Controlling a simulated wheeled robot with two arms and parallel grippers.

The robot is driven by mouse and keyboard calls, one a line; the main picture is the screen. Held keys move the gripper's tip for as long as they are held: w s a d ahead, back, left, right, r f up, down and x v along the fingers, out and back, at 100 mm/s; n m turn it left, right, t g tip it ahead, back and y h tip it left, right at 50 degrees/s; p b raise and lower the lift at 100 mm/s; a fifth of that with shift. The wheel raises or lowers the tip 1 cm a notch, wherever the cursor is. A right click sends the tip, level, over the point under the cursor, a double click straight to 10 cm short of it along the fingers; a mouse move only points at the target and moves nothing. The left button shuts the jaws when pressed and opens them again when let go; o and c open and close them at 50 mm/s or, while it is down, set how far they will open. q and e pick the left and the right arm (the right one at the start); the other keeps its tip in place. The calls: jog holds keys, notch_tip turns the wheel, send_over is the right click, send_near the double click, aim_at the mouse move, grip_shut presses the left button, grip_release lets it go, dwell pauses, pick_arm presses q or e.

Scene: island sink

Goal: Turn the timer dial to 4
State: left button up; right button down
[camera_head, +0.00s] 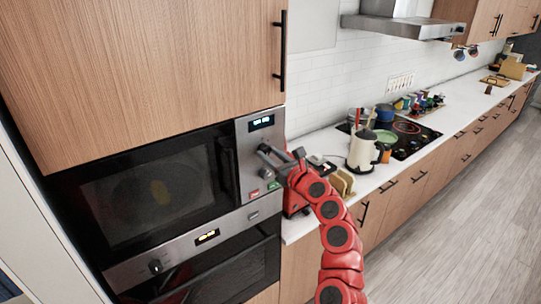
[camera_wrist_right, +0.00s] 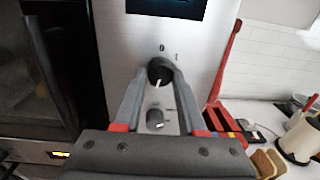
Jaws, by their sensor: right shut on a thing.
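The microwave's steel control panel (camera_head: 252,185) has a lit display (camera_head: 261,123) at its top. In the wrist view, a round black upper dial (camera_wrist_right: 160,71) with a pale pointer line sits below the display (camera_wrist_right: 166,8), with small marks above it. A lower dial (camera_wrist_right: 155,118) shows between the fingers. My right gripper (camera_head: 264,150) reaches the panel from the right. Its fingertips in the wrist view (camera_wrist_right: 160,75) are shut on the sides of the upper dial. Which number the pointer meets is too small to tell. My left gripper is not in view.
The microwave door (camera_head: 150,190) with its dark handle (camera_head: 226,168) is left of the panel. An oven (camera_head: 230,275) is below. A wooden cabinet (camera_head: 150,70) is above. A cream kettle (camera_head: 362,150) and a stove (camera_head: 410,137) stand on the counter to the right.

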jog(key=shift+f+m, duration=0.1)
jog(key=shift+m, duration=0.5)
jog(key=shift+c, duration=2.4)
grip_release()
jog(key=shift+s, duration=0.1)
